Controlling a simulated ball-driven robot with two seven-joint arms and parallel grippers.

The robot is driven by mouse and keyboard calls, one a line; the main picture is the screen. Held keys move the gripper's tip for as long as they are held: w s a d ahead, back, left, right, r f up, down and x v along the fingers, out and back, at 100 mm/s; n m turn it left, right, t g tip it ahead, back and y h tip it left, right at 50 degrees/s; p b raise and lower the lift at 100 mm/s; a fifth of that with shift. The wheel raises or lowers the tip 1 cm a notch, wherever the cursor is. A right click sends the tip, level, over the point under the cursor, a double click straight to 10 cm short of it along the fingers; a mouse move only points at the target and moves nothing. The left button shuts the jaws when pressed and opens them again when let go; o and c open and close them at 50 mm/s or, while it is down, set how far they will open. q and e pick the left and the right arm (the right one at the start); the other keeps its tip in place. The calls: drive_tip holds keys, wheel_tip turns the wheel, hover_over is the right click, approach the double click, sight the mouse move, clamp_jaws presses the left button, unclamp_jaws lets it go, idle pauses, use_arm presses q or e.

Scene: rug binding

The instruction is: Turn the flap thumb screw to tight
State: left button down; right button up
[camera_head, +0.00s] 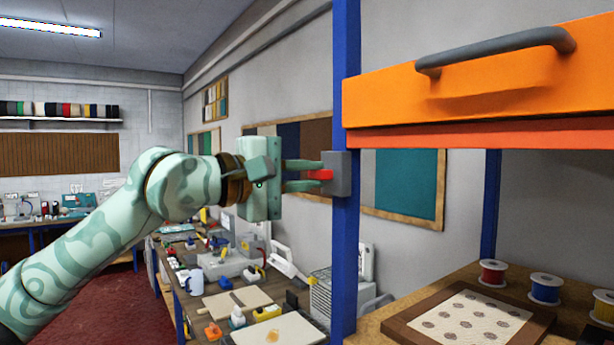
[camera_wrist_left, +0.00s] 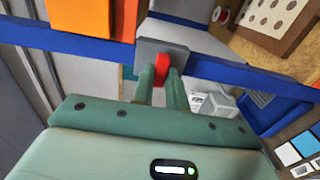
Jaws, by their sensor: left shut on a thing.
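The red thumb screw (camera_head: 321,174) sticks out from a grey block (camera_head: 340,174) on the blue upright post (camera_head: 346,245). My left gripper (camera_head: 318,175) reaches it from the left, with its fingers shut on the red screw. In the left wrist view the red screw (camera_wrist_left: 162,69) sits between the two green fingertips, in front of the grey block (camera_wrist_left: 178,48). The orange flap (camera_head: 480,90) with its grey bar handle (camera_head: 495,50) is to the right, above the shelf. My right gripper is not in view.
A wooden shelf below the flap holds a brown board with a dotted panel (camera_head: 470,318), a red spool (camera_head: 492,273) and a blue spool (camera_head: 545,288). A cluttered workbench (camera_head: 195,305) stands behind the post.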

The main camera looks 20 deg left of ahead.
use_arm(q)
drive_tip(key=shift+f, duration=0.15)
drive_tip(key=c, duration=1.4)
unclamp_jaws()
drive_tip(key=shift+s, duration=0.1)
drive_tip(key=b+v, duration=0.4)
drive_tip(key=v, duration=1.2)
drive_tip(key=shift+a+b, duration=0.15)
drive_tip(key=shift+b, duration=0.15)
drive_tip(key=shift+s, duration=0.1)
